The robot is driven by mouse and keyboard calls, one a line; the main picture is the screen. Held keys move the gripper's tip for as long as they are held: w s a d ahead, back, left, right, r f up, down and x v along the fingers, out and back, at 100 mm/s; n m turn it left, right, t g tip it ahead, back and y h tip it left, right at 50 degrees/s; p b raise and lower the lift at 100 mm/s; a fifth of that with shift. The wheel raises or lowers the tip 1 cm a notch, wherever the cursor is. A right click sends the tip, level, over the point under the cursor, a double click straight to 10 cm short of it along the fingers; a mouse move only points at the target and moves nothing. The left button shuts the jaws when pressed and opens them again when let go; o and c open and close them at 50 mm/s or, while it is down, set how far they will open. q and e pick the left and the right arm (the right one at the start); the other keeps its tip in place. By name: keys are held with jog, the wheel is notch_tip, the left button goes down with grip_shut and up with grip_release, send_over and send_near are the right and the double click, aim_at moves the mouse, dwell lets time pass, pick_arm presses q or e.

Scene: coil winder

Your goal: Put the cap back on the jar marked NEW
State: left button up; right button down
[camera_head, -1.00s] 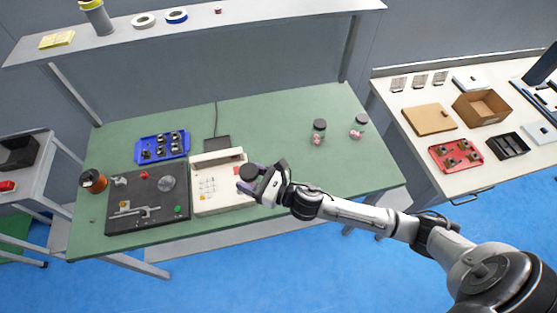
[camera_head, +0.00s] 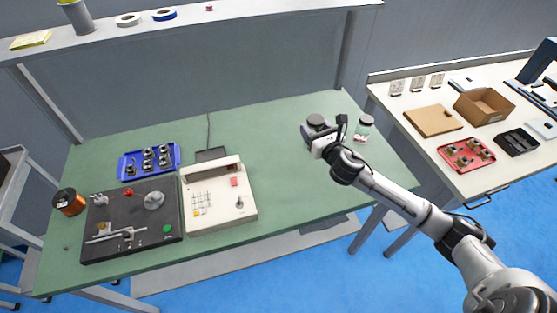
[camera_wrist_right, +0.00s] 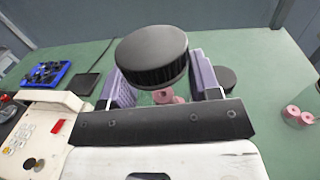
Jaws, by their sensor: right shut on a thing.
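My right gripper (camera_head: 318,130) is shut on a round black cap (camera_wrist_right: 152,58), held between its purple fingers in the right wrist view. Pink pieces (camera_wrist_right: 165,96) show below the held cap, between the fingers; the jar around them is mostly hidden. A clear jar (camera_head: 363,130) with pink contents and a dark top stands to the right of the gripper in the head view. Its pink contents also show at the right of the wrist view (camera_wrist_right: 298,114). Another dark disc (camera_wrist_right: 226,78) shows behind the right finger. No NEW marking is legible. My left gripper is not in view.
On the green bench (camera_head: 270,165) stand a cream control box (camera_head: 222,215), a black winder base (camera_head: 132,240), a blue tray (camera_head: 149,160) and a copper wire spool (camera_head: 69,201). A white side table with a red tray (camera_head: 466,156) stands right. The bench's middle is clear.

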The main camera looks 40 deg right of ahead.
jog(key=shift+s+d, duration=0.1)
jog(key=shift+d, duration=0.15)
jog(key=shift+a+f, duration=0.1)
jog(key=shift+a, duration=0.05)
jog(key=shift+w+a+f, duration=0.1)
jog(key=shift+w+f, duration=0.1)
jog(key=w+a+f+b, duration=0.4)
jog(key=w+a+f, duration=0.2)
jog(key=w, duration=0.3)
jog(key=shift+w+f, duration=0.25)
jog(key=shift+w, duration=0.05)
jog(key=shift+f, duration=0.1)
